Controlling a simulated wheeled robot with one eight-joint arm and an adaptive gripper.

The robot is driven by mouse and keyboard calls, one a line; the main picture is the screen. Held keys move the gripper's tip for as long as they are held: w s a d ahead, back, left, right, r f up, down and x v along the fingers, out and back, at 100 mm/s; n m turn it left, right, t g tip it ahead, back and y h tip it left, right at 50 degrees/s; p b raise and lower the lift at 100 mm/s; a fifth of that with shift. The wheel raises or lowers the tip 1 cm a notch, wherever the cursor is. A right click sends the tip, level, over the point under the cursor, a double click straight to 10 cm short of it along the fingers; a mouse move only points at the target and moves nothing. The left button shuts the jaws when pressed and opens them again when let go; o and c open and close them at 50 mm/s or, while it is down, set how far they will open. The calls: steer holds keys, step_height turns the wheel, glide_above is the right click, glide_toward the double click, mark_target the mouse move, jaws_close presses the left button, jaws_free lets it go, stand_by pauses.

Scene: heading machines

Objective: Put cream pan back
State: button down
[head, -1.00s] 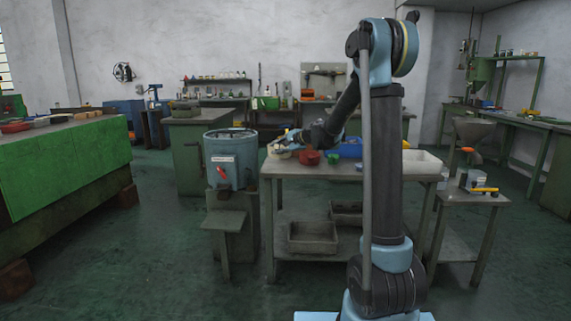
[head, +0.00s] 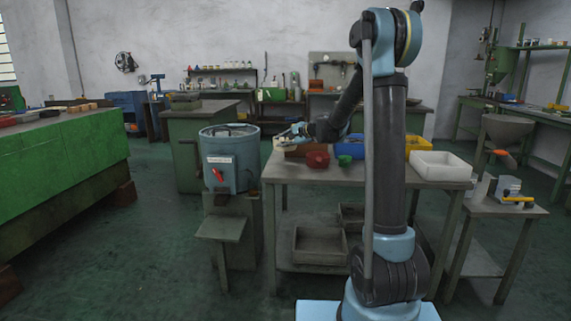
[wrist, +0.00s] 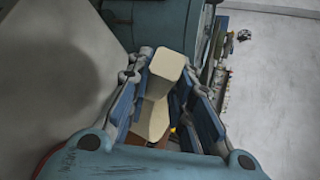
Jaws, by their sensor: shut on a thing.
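The cream pan (wrist: 158,95) is a pale, blocky piece between the blue finger pads of my gripper (wrist: 165,100) in the wrist view. My gripper is shut on it. In the head view the cream pan (head: 284,144) is a small pale shape at the table's back left corner, with my gripper (head: 291,138) at it. It appears to be held at or just above table height; I cannot tell whether it touches the table.
The work table (head: 400,180) carries a brown box (head: 305,150), a red bin (head: 317,159), a green bin (head: 345,160), a blue bin (head: 350,147), a yellow bin (head: 419,143) and a white tray (head: 440,167). A blue-grey drum (head: 230,158) stands close on the left.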

step_height(320, 180, down, 8)
steer(key=shift+d+f, duration=0.1)
steer(key=shift+f, duration=0.15)
steer(key=c, duration=1.4)
jaws_free()
steer(key=s+d+r+n+g+h, duration=0.1)
steer(key=s+d+r, duration=0.2)
steer(key=s+d, duration=0.45)
steer(key=s+d+r+n+g+h, duration=0.1)
steer(key=s+d+r+n, duration=0.2)
steer(key=s, duration=0.7)
steer(key=s+d+f+n+g+h, duration=0.1)
steer(key=s+d+f, duration=0.3)
steer(key=s, duration=0.7)
steer(key=s+d+f+n+g+h, duration=0.1)
steer(key=s+d+f+n+h, duration=0.2)
steer(key=s+d, duration=0.4)
steer(key=s+d+f+n+g+h, duration=0.2)
steer(key=s+d+f+h, duration=0.2)
steer(key=s, duration=1.3)
steer(key=shift+s+d+f, duration=0.15)
steer(key=shift+d+f, duration=0.75)
steer(key=shift+d, duration=0.25)
